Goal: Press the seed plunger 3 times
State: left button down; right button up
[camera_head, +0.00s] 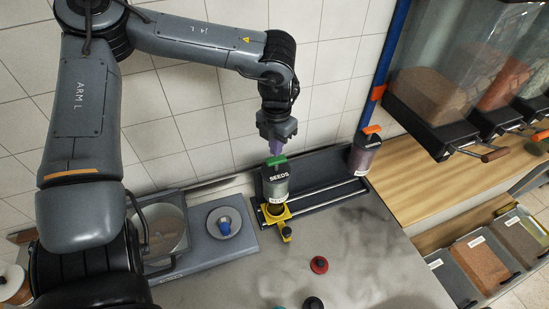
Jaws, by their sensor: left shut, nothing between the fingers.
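The seed plunger is a green bar-shaped top (276,160) on a dark canister labelled SEEDS (275,184). The canister stands upright over a yellow holder (277,214) on a dark rail at the back of the counter. My left gripper (275,147) comes down from above with its fingers shut and empty. Its purple fingertips are directly over the green top. I cannot tell whether they touch it. My right gripper is out of view.
A second canister with an orange top (366,150) stands at the rail's right end. A red knob-like object (319,265) lies on the counter (375,250). Bins hang at upper right.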

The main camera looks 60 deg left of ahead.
aim_at(276, 159)
pick_arm(q)
jog(key=shift+f, duration=0.1)
dwell(0.3)
jog(key=shift+f, duration=2.3)
jog(key=shift+r, duration=2.4)
jog(key=shift+f, duration=0.1)
jog(key=shift+f, duration=2.35)
jog(key=shift+r, duration=2.45)
